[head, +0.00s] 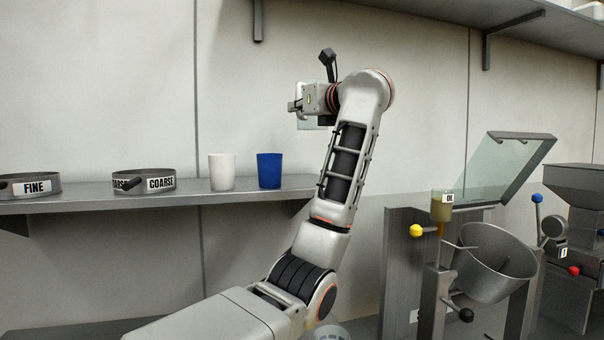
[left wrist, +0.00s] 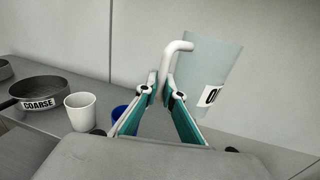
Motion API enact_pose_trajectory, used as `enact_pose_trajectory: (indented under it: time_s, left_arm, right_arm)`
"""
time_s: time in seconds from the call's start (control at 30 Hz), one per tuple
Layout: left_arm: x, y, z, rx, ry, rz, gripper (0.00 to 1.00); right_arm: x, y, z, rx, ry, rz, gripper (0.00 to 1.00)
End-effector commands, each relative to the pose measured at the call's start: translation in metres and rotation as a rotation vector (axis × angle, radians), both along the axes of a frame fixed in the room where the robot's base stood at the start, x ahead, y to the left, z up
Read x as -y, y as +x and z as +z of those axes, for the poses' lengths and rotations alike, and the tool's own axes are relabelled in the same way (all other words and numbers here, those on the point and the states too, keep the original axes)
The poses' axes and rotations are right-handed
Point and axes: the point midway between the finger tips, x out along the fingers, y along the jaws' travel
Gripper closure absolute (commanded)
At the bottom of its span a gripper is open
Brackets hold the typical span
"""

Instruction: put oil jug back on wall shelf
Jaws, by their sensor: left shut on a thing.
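My left gripper (head: 297,105) is raised in front of the wall, above the right part of the wall shelf (head: 90,203). In the left wrist view the left gripper (left wrist: 168,92) is shut on the white handle of the oil jug (left wrist: 208,65). The jug is pale, translucent and slightly tilted, with a label partly cut off from sight. In the head view the oil jug (head: 306,124) shows only as a pale patch below the gripper, mostly hidden by the arm. The jug is apart from the shelf. My right gripper is not in view.
The shelf holds a FINE sieve (head: 30,186), a COARSE sieve (head: 145,182), a white cup (head: 222,172) and a blue cup (head: 269,170). A machine with a tilted bowl (head: 490,263) and raised clear hood (head: 497,165) stands right. An upper shelf (head: 480,22) runs overhead.

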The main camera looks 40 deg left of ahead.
Motion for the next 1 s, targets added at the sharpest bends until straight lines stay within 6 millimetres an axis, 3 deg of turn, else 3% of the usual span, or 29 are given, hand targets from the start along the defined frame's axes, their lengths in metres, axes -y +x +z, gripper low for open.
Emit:
enact_pose_trajectory:
  time_s: [0.03, 0.2, 0.4, 0.67, 0.9, 1.0]
  left_arm:
    - [-0.001, 0.000, -0.016, -0.002, 0.002, 0.002, 1.00]
    - [-0.001, 0.000, -0.056, -0.001, 0.002, 0.002, 1.00]
    - [0.000, -0.001, -0.092, -0.001, 0.002, 0.000, 1.00]
    - [0.000, -0.001, -0.109, 0.001, 0.001, 0.000, 1.00]
    - [-0.001, -0.001, -0.142, 0.000, 0.002, 0.001, 1.00]
    - [0.000, -0.001, -0.146, 0.002, 0.000, 0.000, 1.00]
  right_arm:
    - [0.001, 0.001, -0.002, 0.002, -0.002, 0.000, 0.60]
    - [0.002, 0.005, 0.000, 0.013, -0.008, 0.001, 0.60]
    - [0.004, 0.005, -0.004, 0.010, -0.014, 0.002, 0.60]
    - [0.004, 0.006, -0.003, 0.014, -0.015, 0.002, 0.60]
    - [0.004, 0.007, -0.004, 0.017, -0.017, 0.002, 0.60]
    - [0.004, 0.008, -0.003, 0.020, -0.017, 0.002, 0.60]
